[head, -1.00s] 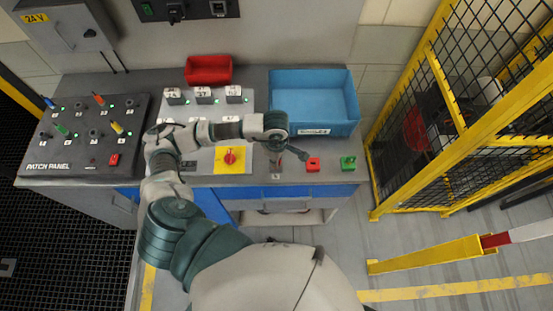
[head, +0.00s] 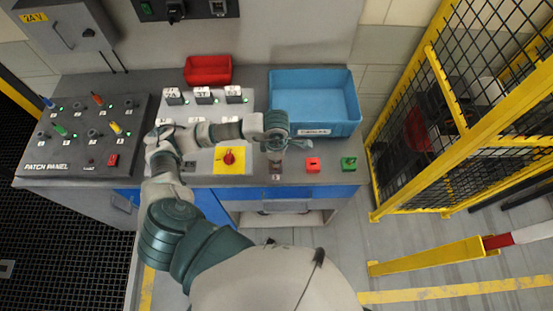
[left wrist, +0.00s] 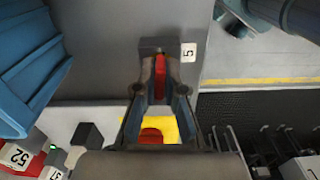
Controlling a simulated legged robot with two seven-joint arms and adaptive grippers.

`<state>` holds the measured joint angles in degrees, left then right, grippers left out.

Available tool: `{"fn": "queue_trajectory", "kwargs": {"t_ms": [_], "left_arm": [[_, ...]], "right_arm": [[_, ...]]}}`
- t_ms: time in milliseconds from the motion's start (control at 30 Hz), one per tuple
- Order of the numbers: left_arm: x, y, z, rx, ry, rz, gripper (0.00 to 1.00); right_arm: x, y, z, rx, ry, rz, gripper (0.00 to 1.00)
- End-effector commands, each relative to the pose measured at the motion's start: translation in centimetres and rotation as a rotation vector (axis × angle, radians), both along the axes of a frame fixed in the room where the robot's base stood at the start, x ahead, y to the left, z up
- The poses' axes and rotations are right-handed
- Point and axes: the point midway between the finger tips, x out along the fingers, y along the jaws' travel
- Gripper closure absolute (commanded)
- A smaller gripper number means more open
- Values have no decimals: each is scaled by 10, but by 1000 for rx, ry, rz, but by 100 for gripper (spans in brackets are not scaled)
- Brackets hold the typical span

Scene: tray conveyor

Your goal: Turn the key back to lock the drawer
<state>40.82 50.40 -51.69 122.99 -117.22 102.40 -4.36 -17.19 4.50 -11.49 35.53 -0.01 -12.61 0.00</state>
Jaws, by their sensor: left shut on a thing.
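My left gripper (head: 276,151) reaches down over the front edge of the bench and is shut. In the left wrist view, the fingertips of my left gripper (left wrist: 160,92) close on a red key (left wrist: 160,70). In the head view, the lock block (head: 276,170) shows just below the gripper, and the key is hidden by the gripper. A blue drawer front (head: 295,193) lies under the bench edge; it is partly shown. My right gripper is not in view.
A yellow plate with a red rotary switch (head: 229,157) is left of the lock. A red button (head: 313,164) and a green button (head: 349,163) are to its right. A blue bin (head: 315,100) stands behind. The patch panel (head: 80,135) is far left, and a yellow cage (head: 440,130) stands right.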

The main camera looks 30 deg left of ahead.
Motion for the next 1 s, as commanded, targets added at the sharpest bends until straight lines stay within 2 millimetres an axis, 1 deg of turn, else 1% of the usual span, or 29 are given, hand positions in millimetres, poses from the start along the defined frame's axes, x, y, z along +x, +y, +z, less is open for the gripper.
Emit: {"fn": "queue_trajectory", "kwargs": {"t_ms": [200, 300, 433, 467, 500, 533, 567, 767, 867, 967, 1000], "left_arm": [[2, 1, 1, 1, -4, 222, 100], [2, 1, 1, 2, -4, 256, 100], [1, 1, 1, 2, -4, 254, 100], [1, 1, 1, 1, -3, 254, 83], [1, 1, 1, 1, -3, 253, 73], [1, 1, 0, 1, -3, 253, 66], [1, 1, 0, 1, -3, 253, 61], [0, 1, 0, 0, -1, 251, 61], [0, 0, 1, 1, -2, 250, 61], [1, 0, 9, -1, -4, 249, 61], [1, 0, 15, -1, -4, 249, 61]], "right_arm": [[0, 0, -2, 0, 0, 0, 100], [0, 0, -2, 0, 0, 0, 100], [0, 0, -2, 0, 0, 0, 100], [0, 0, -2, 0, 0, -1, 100], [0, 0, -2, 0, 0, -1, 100], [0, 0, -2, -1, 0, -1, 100], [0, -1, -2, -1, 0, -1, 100], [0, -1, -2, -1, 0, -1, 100], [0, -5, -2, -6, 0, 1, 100], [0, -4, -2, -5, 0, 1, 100], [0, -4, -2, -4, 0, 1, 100]]}}
